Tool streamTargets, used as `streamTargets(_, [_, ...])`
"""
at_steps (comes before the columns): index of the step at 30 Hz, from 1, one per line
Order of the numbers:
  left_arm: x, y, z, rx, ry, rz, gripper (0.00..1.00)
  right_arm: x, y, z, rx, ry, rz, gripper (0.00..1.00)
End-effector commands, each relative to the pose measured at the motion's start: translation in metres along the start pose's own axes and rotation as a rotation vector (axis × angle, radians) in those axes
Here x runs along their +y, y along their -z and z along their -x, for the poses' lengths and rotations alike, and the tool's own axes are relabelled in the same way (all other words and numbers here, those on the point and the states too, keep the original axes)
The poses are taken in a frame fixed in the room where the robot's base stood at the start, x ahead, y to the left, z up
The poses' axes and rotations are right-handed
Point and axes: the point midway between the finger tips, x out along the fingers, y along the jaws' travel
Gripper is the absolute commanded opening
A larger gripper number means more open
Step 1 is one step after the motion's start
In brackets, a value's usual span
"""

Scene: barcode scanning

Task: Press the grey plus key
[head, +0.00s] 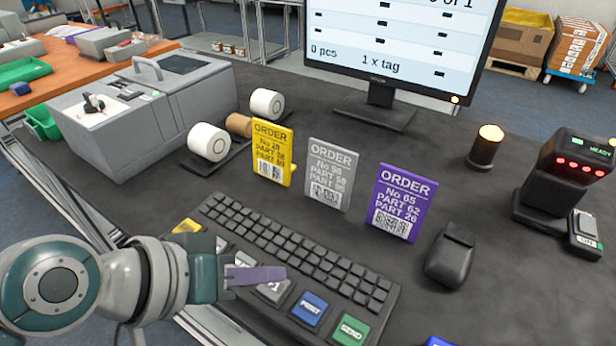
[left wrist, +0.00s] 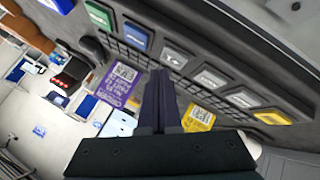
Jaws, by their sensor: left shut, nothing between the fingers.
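The grey plus key (head: 274,293) is in the front row of large keys on the black keyboard (head: 384,316), left of the blue PRINT key (head: 310,308) and green SEND key (head: 351,330). My left gripper (head: 284,273) is shut and empty. In the head view its fingertips cross over the upper part of the plus key and hide some of it; contact cannot be told. In the left wrist view the grey key beside the blue one (left wrist: 174,55) lies beyond my shut fingertips (left wrist: 158,76). My right gripper is not in view.
Yellow (head: 273,152), grey (head: 330,175) and purple (head: 401,202) order cards stand behind the keyboard. A mouse (head: 451,255) and a scanner (head: 561,185) are at the right. The monitor (head: 403,40) reads "0 pcs" and "1 x tag". A grey machine (head: 140,115) stands at left.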

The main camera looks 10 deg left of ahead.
Motion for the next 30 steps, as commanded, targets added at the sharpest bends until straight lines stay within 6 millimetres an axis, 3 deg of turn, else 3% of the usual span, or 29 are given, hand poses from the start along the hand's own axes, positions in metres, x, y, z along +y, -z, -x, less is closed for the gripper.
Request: streamTargets(30, [-0.0050, -0.0048, -0.0068, 0.000, 0.000, 0.000, 0.00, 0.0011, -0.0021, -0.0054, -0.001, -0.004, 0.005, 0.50])
